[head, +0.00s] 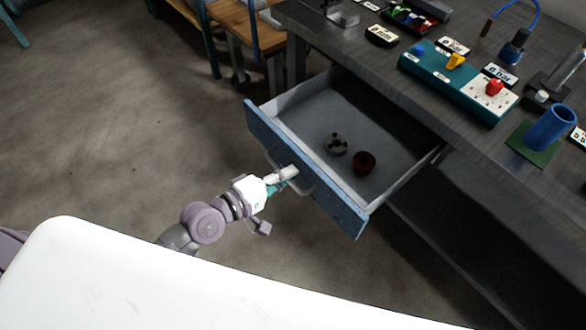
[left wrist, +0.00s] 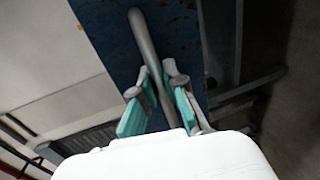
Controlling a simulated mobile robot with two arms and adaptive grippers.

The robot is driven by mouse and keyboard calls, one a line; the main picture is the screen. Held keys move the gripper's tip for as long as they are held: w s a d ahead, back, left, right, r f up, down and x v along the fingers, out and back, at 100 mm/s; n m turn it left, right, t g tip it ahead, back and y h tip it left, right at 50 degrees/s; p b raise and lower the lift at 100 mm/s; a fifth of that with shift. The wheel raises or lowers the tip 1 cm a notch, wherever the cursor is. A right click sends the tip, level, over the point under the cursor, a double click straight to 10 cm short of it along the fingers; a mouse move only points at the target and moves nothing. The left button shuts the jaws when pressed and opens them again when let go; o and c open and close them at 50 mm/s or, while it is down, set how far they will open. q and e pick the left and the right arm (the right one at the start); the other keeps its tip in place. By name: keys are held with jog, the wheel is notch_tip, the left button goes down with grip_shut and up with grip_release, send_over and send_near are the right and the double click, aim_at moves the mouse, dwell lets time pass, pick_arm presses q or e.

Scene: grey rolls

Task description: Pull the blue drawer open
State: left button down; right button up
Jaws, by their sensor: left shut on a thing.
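The blue drawer (head: 333,190) stands well out from under the dark workbench, and its inside shows. Its blue front also fills the middle of the left wrist view (left wrist: 110,30). The grey bar handle (head: 306,187) is on the front; in the left wrist view the handle (left wrist: 142,38) runs down between the fingers. My left gripper (head: 285,178) is at the drawer front, shut on the handle; its teal-padded fingers (left wrist: 160,92) lie on both sides of the bar. My right gripper is not in view.
Inside the drawer lie a grey round part (head: 335,145) and a brown ring-like part (head: 364,162). The workbench (head: 370,60) carries a teal block with knobs (head: 440,75), a blue cup (head: 550,128) and small tools. A wooden stool (head: 240,25) stands behind left. Floor left of the drawer is clear.

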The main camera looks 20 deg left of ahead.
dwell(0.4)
pick_arm(q)
jog(key=c, duration=1.2)
grip_release()
jog(key=v, duration=1.2)
